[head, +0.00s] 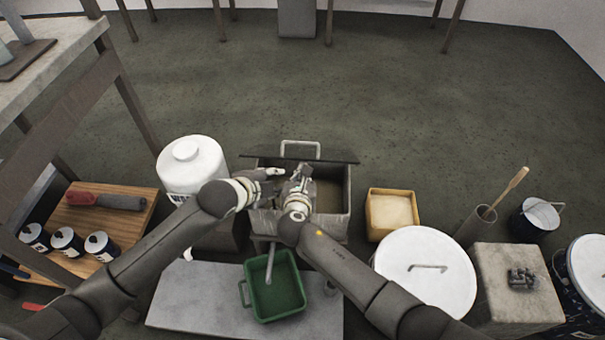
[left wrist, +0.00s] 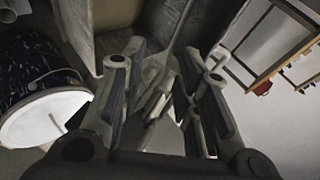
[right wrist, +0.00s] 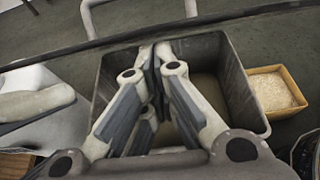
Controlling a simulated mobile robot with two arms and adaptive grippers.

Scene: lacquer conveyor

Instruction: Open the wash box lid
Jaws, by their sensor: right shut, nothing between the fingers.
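The grey metal wash box (head: 338,228) stands at centre in the head view. Its lid (head: 335,159) is raised behind the opening and seen nearly edge-on, with a pale loop handle (head: 300,143) beyond it. In the right wrist view the lid (right wrist: 215,22) is a dark bar across the top, and the box (right wrist: 238,90) opens below it. My right gripper (head: 304,170) is shut and empty over the box opening, just in front of the lid; contact is unclear. My left gripper (head: 278,172) is beside it, at the box's left side. Its fingers (left wrist: 165,55) look spread in the left wrist view.
A white bottle (head: 190,165) stands left of the box. A yellow container (head: 391,212) and a white-lidded drum (head: 425,270) are to the right. A green tray (head: 275,285) lies on a grey slab (head: 190,300) in front. The floor behind the box is clear.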

